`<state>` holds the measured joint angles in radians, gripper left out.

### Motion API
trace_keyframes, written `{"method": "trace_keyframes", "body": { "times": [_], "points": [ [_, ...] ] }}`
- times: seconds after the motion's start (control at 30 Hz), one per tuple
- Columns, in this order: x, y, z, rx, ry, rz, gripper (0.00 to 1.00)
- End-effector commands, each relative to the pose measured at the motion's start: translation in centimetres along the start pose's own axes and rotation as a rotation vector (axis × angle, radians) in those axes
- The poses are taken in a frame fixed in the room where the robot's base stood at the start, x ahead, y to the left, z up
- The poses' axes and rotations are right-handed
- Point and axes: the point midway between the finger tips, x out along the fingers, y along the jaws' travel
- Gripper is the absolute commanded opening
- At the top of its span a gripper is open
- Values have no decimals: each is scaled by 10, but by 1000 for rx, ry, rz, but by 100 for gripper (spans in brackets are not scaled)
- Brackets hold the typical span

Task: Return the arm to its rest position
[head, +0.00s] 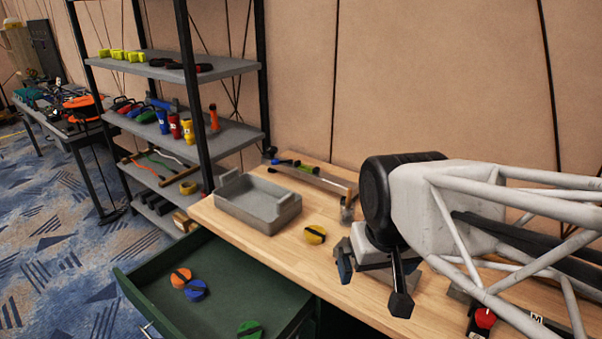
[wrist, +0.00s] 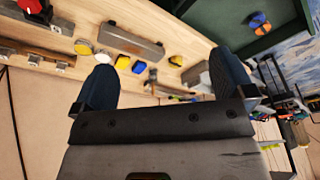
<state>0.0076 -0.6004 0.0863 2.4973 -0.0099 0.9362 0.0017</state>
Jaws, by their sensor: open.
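My gripper (head: 372,280) is at the end of my arm, above the wooden workbench (head: 340,282) at the right of the head view. Its two dark fingers stand apart with nothing between them. In the wrist view the fingers of my gripper (wrist: 162,85) are spread wide, with the bench top (wrist: 150,28) beyond them. No marker for a rest position shows in either view. The bench under my arm is partly hidden.
A grey tray (head: 258,224) and a yellow round piece (head: 315,235) are on the bench. A green drawer (head: 150,312) stands open in front, holding orange, blue and green round pieces. A shelf rack (head: 205,68) stands at the left. A red-knobbed device (head: 485,318) is at the lower right.

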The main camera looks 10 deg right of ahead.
Motion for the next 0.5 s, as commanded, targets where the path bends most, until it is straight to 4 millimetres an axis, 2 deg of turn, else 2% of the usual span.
{"method": "trace_keyframes", "body": {
  "times": [0.1, 0.2, 0.5],
  "points": [
    [-2, 0, 14, 11, 8, 0, 100],
    [-1, 0, 20, 15, 9, 1, 100],
    [-1, 0, 21, 16, 10, 1, 100]
  ]
}}
